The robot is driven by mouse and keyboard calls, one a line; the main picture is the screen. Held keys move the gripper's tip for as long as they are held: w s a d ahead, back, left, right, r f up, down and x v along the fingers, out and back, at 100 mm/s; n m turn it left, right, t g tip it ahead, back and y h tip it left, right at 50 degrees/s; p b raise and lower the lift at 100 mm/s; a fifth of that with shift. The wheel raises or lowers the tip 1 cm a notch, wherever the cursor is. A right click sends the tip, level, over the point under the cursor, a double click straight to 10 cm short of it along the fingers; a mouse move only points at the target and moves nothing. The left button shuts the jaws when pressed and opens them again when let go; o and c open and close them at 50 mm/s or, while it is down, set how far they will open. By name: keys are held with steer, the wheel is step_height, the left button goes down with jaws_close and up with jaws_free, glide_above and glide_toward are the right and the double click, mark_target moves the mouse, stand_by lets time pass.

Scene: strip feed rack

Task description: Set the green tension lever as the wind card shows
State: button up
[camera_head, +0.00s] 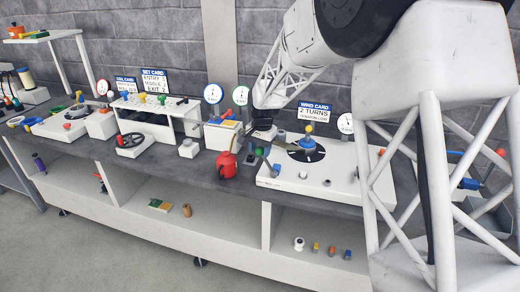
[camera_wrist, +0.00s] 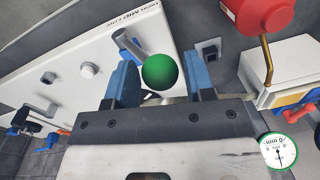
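The green tension lever shows by its round green knob (camera_wrist: 160,71) in the wrist view, with a grey stem running up and left to the white panel. My gripper (camera_wrist: 159,84) is open, with one blue finger on each side of the knob and a narrow gap visible on both sides. In the head view my gripper is at the left end of the white winding base (camera_head: 290,185), and the green knob (camera_head: 258,152) is partly hidden there. The wind card (camera_head: 315,112) stands behind the base; it reads "2 TURNS" and, in small print, seemingly "TENSION LOW".
A red can (camera_head: 226,166) with a thin spout stands close left of my gripper. A black disc (camera_head: 306,151) with a blue and yellow top sits on the winding base. A dial gauge (camera_head: 346,123) stands behind.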

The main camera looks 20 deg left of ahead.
jaws_close()
steer(key=shift+d, duration=0.15)
steer(key=shift+d+r+y, duration=0.4)
steer(key=shift+d+y, duration=0.4)
steer(key=shift+d+r, duration=0.2)
steer(key=shift+d, duration=0.95)
steer(key=shift+d+f, duration=0.1)
steer(key=shift+d, duration=1.15)
steer(key=shift+o, duration=1.6)
jaws_free()
